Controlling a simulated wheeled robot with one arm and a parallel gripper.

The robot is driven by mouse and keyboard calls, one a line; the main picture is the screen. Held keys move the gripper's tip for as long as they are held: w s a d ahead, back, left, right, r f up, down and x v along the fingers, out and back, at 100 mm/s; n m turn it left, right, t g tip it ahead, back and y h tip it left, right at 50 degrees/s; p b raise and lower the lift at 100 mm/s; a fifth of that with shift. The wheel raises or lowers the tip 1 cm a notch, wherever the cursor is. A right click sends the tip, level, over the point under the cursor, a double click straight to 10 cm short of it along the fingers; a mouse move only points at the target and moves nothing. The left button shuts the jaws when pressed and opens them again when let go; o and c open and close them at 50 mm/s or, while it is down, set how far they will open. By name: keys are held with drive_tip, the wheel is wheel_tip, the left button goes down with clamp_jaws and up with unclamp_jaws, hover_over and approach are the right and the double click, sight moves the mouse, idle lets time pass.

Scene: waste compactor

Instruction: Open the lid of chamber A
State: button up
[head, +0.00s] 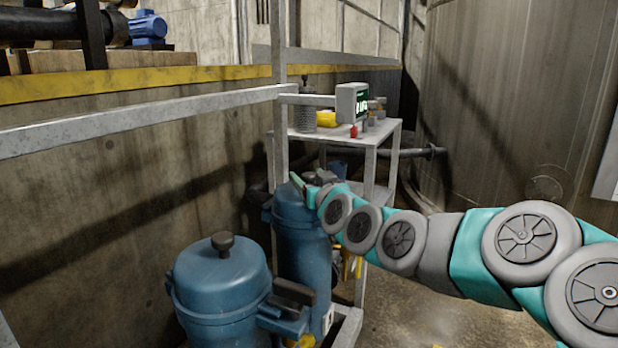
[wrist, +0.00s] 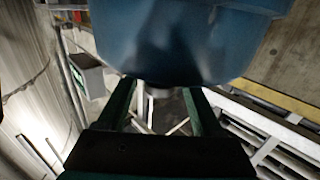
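Two blue chambers stand side by side. The nearer chamber (head: 222,285) has a domed lid (head: 215,262) with a black knob (head: 222,241) and looks closed. The farther chamber (head: 303,245) stands behind it to the right. I cannot read which one is A. In the wrist view a blue rounded body (wrist: 180,40) fills the top centre. The gripper's green fingers (wrist: 160,95) are spread apart below it, with a small grey knob-like part (wrist: 160,92) showing between them. I see no contact.
A metal stand (head: 380,135) behind the chambers carries a display box (head: 352,103) and small items. A grey rail (head: 150,118) crosses in front of the concrete wall on the left. A large tank (head: 510,100) stands at the right. Floor shows free below my arm.

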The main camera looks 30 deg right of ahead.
clamp_jaws()
idle(0.3)
idle(0.9)
